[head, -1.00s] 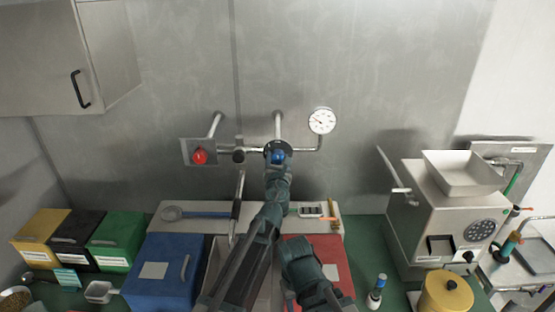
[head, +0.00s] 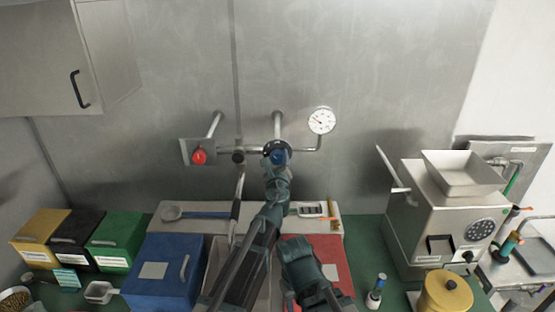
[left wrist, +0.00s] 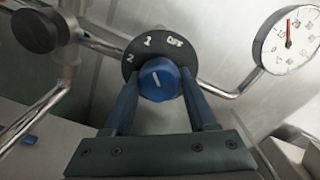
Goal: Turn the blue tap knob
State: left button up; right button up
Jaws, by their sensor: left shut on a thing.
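The blue tap knob (head: 278,157) sits on a round black dial (left wrist: 132,62) on the wall pipe. The knob's white line points up and left, roughly towards the 1. My left gripper (left wrist: 161,87) is shut on the knob, one finger on each side. In the head view my left gripper (head: 277,165) covers the lower part of the knob.
A dark round knob (left wrist: 36,29) sits on the pipe nearby. Below are a blue box (head: 160,272) and a red box (head: 325,258). A grinder (head: 440,220) stands right.

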pick_arm(q)
jog(key=n, duration=0.5)
jog(key=shift+n, duration=0.3)
jog(key=n, duration=1)
jog(key=shift+r, duration=0.1)
jog(key=shift+s+n, duration=0.1)
jog(key=shift+n, duration=2.4)
jog(key=o, duration=1.4)
jog(key=shift+c, duration=0.2)
